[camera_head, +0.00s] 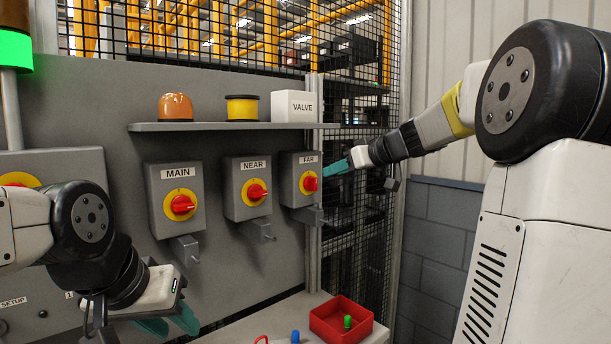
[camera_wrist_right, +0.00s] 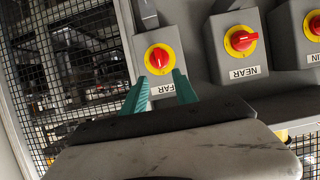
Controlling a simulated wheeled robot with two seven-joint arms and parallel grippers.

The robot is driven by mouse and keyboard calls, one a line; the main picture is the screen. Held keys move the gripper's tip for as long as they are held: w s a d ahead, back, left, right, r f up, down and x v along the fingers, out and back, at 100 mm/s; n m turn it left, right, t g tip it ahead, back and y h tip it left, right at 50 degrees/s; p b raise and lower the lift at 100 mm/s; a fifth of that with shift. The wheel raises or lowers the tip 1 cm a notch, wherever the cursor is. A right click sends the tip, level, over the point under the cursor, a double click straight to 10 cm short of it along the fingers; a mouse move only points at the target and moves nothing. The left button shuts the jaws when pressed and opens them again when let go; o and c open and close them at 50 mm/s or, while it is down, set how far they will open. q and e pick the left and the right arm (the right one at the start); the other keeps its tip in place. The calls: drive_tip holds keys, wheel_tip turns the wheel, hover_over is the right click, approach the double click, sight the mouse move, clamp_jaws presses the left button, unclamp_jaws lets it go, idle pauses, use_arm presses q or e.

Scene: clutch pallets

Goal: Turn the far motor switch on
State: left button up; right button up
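The FAR switch is a grey box with a red knob on a yellow disc (camera_head: 309,182), rightmost of three on the panel. In the right wrist view it appears upside down, its red knob (camera_wrist_right: 159,58) pointing along the box's up-down line. My right gripper (camera_head: 338,168) is just right of the FAR box in the head view. In the right wrist view its teal fingers (camera_wrist_right: 161,84) are apart, with the knob beyond and between them. No contact shows. My left gripper (camera_head: 170,324) is low at the left, its fingers apart and empty.
The NEAR switch (camera_head: 252,190) and MAIN switch (camera_head: 180,200) sit left of FAR. A shelf (camera_head: 220,127) above holds an orange lamp, a yellow cylinder and a VALVE box. A red tray (camera_head: 340,318) is below. Black mesh (camera_head: 352,110) stands right of the panel.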

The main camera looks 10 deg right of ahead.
sight(316, 178)
drive_tip(key=x, duration=0.7)
drive_tip(key=shift+w+a+f, duration=0.1)
drive_tip(key=shift+w+a, duration=0.05)
drive_tip(key=shift+w, duration=0.1)
clamp_jaws()
